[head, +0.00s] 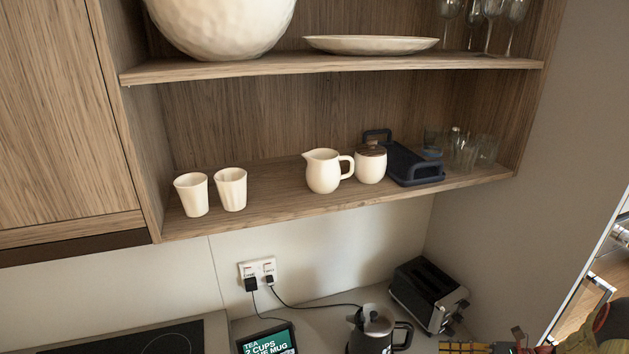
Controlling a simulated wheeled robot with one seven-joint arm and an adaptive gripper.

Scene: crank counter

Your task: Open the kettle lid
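The kettle (372,332) stands on the counter at the bottom of the head view, with its lower part cut off by the picture edge. It has a silver top with a small knob, a spout to the left and a dark handle to the right. Its lid looks closed, though it is small in view. My gripper (460,347) shows only in part at the bottom edge, to the right of the kettle and apart from it in the picture. Its fingertips are too cut off to tell whether it is open or shut.
A black and silver toaster (428,294) stands behind and right of the kettle. A tablet (266,341) lies left of it, near a hob (150,343). Cables run from a wall socket (257,271). An open shelf (300,205) with cups, jugs and glasses hangs above.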

